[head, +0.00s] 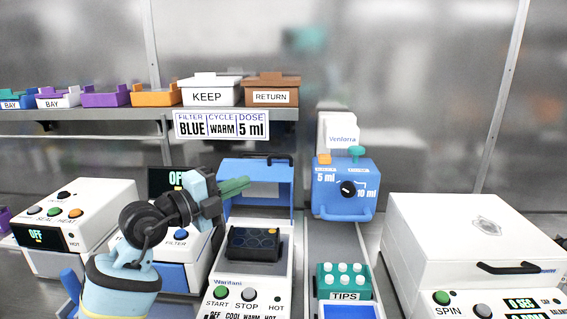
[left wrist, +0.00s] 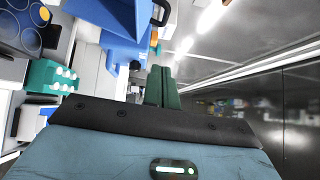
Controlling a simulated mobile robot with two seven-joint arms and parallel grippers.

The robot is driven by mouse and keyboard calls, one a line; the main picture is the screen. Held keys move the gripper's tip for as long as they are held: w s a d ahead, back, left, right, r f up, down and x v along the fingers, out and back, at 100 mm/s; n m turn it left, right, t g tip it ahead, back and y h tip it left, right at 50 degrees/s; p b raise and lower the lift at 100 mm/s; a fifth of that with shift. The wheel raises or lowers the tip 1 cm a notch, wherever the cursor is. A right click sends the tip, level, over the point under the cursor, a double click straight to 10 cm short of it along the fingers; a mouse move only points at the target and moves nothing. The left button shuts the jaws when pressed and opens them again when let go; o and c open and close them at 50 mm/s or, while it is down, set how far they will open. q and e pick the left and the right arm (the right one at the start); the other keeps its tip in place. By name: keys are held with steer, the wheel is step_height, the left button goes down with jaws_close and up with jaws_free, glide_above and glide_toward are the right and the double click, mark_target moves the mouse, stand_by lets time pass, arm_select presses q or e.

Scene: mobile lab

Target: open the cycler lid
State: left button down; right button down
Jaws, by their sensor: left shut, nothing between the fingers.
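The cycler (head: 250,270) is the white machine with START and STOP buttons. Its blue lid (head: 285,188) stands raised at the back, with a black handle (head: 268,157) along its top. The dark block (head: 253,243) inside lies uncovered. My left gripper (head: 238,187) is shut and empty, its green fingers in front of the left part of the lid, covering some of it. In the left wrist view, the shut fingers (left wrist: 162,88) are apart from the blue lid (left wrist: 112,14) and its handle (left wrist: 162,12). My right gripper is not in view.
A blue dispenser (head: 340,190) and a teal tips rack (head: 343,282) stand right of the cycler. A white lidded machine (head: 460,240) is at far right, a sealer-like white box (head: 75,215) at left. A shelf above holds trays and KEEP (head: 210,92) and RETURN (head: 272,90) bins.

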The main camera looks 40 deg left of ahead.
arm_select(q)
glide_toward(289, 158)
steer(key=w+d, duration=0.2)
steer(key=w, duration=0.2)
steer(key=shift+w+a+r+p, duration=0.1)
steer(key=shift+w+a+p, duration=0.05)
steer(key=shift+w, duration=0.25)
steer(key=shift+w+a+r+p, duration=0.15)
steer(key=shift+w+a, duration=0.05)
steer(key=shift+w, duration=0.2)
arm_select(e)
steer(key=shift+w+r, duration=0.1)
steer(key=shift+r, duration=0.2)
